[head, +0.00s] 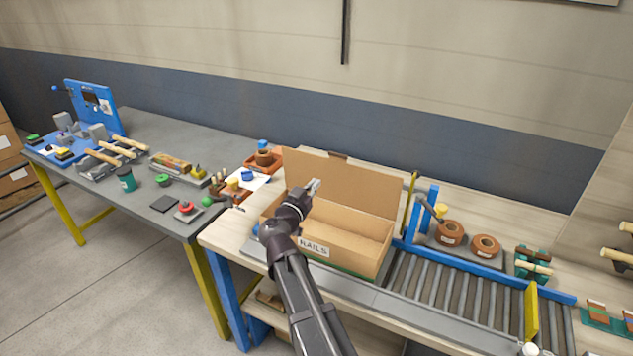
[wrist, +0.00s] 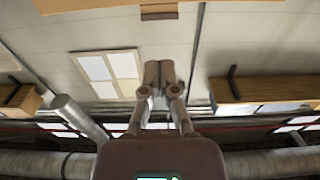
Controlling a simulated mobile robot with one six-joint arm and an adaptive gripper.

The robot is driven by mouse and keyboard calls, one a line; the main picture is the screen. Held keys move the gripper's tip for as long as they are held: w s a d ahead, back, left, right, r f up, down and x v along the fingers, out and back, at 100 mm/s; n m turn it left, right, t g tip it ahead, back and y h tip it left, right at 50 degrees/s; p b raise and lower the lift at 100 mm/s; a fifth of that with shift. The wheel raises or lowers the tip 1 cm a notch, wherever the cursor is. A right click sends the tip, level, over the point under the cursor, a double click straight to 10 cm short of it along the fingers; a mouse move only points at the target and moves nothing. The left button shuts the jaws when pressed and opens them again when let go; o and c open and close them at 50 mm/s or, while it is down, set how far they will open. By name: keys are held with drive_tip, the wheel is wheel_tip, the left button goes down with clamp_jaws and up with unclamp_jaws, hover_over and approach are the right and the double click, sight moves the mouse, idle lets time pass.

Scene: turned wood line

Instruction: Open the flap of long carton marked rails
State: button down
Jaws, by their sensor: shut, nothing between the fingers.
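The long brown carton (head: 345,243) stands on the pale wooden bench beside the roller conveyor. Its front label (head: 314,248) ends in "AILS"; the first letter is hard to read beside my arm. Its flap (head: 345,180) is raised along the back edge, with a small dark tab on top, and the visible inside looks empty. My gripper (head: 314,187) is shut and empty, above the carton's left part and in front of the flap. In the wrist view my gripper's fingers (wrist: 160,72) are together, pointing towards the ceiling, with a brown flap edge (wrist: 100,5) at the top.
The roller conveyor (head: 450,290) with blue rails lies right of the carton. Tape rolls (head: 450,232) sit behind it. An orange-brown bin (head: 268,165) stands behind the carton's left end. The grey table (head: 160,135) at left holds tools and small parts. Above the carton is open air.

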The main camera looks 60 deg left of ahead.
sight(337, 156)
drive_tip(key=x, duration=1.3)
drive_tip(key=shift+p, duration=0.4)
drive_tip(key=shift+s, duration=0.1)
